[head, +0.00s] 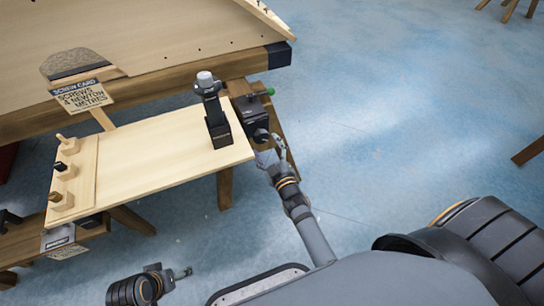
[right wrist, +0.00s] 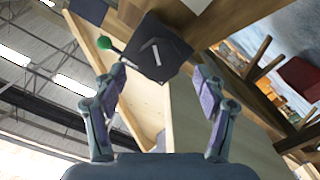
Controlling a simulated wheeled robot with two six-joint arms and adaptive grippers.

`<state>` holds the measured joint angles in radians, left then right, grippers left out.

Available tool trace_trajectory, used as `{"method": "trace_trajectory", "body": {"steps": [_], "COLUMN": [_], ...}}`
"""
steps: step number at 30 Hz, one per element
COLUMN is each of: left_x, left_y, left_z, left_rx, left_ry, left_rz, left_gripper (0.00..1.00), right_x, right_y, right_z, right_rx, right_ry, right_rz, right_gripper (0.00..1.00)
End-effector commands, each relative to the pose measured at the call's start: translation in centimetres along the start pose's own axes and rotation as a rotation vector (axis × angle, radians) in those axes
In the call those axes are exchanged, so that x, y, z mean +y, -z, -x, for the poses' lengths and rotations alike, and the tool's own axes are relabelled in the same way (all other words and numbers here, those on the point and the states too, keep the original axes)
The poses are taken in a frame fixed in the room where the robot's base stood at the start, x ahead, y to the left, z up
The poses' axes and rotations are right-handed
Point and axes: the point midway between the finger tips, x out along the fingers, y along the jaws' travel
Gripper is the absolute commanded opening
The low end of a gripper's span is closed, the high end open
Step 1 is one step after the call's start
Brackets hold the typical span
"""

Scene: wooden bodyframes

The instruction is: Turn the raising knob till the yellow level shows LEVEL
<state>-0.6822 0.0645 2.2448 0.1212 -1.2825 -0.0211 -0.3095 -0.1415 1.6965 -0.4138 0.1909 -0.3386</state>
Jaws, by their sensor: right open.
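A dark block (head: 251,112) with a black round knob (head: 261,135) is fixed at the right end of the wooden shelf. I cannot tell for certain that this is the raising knob. My right gripper (head: 277,152) is just in front of it, open and empty. In the right wrist view a dark angular face with a grey bar (right wrist: 157,55) lies ahead, beyond the fingertips, apart from them. I cannot make out a yellow level or its reading. My left gripper (head: 183,272) is low at the bottom left, far from the block; its jaws are too small to judge.
A black upright holder with a white cap (head: 205,79) stands on the shelf (head: 150,158) beside the block. A green ball (head: 270,91) sticks out near the block. Small wooden pegs (head: 62,200) stand at the shelf's left. Blue floor (head: 390,130) is open to the right.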

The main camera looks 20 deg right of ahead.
Motion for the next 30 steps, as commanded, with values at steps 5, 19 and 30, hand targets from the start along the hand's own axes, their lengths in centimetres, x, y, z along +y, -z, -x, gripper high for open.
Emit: {"method": "trace_trajectory", "body": {"steps": [5, 19, 30], "left_x": [0.0, -0.1, -0.1], "left_y": [0.0, 0.1, 0.1], "left_z": [0.0, 0.0, 0.0], "left_rx": [0.001, 0.001, 0.001], "left_ry": [0.001, 0.001, 0.001], "left_rz": [-0.001, -0.001, -0.001], "left_gripper": [0.72, 0.72, 0.72], "right_x": [0.0, 0.1, 0.2], "right_y": [0.0, 0.1, -0.5], "right_z": [4.3, 7.1, 7.2], "right_rx": [-0.001, 0.002, -0.027], "right_ry": [0.001, -0.001, 0.005], "right_rz": [0.0, 0.0, -0.012], "right_gripper": [0.72, 0.72, 0.72]}}
